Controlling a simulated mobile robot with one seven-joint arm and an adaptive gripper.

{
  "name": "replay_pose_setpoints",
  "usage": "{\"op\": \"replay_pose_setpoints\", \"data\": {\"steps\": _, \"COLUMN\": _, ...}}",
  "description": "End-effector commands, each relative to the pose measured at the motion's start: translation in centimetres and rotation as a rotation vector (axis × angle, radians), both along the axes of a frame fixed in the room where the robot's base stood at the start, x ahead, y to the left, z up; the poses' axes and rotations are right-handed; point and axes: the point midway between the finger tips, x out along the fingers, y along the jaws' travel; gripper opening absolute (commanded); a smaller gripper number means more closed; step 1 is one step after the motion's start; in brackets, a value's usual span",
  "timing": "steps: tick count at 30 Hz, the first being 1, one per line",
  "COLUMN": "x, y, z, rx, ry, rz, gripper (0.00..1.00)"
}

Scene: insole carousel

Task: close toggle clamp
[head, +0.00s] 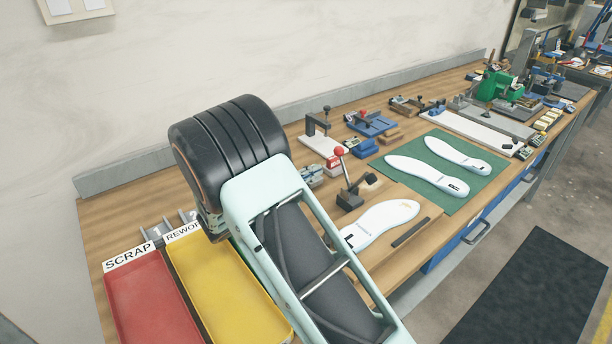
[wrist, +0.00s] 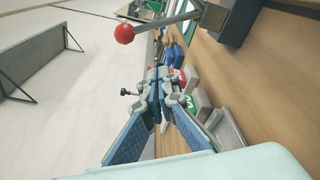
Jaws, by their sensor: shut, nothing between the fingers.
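The toggle clamp (head: 349,199) has a dark base and a steel lever with a red ball knob (head: 339,152). In the head view the lever stands nearly upright, leaning slightly left. In the head view my arm hides most of my gripper.
Red (head: 152,300) and yellow (head: 222,291) trays lie at the front left. A green mat (head: 437,184) with two insoles lies right of the clamp. Another fixture (head: 318,139) and several small tools stand behind. A grey ledge (head: 128,172) runs along the wall.

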Motion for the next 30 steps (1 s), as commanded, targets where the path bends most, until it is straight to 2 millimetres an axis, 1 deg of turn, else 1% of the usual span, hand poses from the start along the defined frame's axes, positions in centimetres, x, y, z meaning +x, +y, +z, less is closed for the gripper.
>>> {"op": "replay_pose_setpoints", "data": {"steps": 1, "x": 0.8, "y": -1.1, "z": 0.0, "rx": 0.000, "ry": -0.001, "rz": -0.005, "gripper": 0.00}}
{"op": "replay_pose_setpoints", "data": {"steps": 6, "x": 3.2, "y": -3.8, "z": -0.3, "rx": 0.001, "ry": 0.000, "rz": -0.004, "gripper": 0.00}}
{"op": "replay_pose_setpoints", "data": {"steps": 7, "x": 3.4, "y": -4.2, "z": -0.3, "rx": 0.000, "ry": -0.001, "rz": -0.005, "gripper": 0.00}}
{"op": "replay_pose_setpoints", "data": {"steps": 9, "x": 2.1, "y": -4.2, "z": 0.6, "rx": 0.003, "ry": 0.000, "rz": 0.000, "gripper": 0.00}}
{"op": "replay_pose_setpoints", "data": {"steps": 15, "x": 0.5, "y": -4.8, "z": 1.4, "rx": 0.002, "ry": 0.000, "rz": 0.000, "gripper": 0.00}}
{"op": "replay_pose_setpoints", "data": {"steps": 21, "x": -0.1, "y": -5.0, "z": 1.7, "rx": 0.002, "ry": -0.001, "rz": 0.001, "gripper": 0.00}}
{"op": "replay_pose_setpoints", "data": {"steps": 30, "x": -0.1, "y": -5.0, "z": 1.6, "rx": 0.003, "ry": -0.002, "rz": -0.001, "gripper": 0.00}}
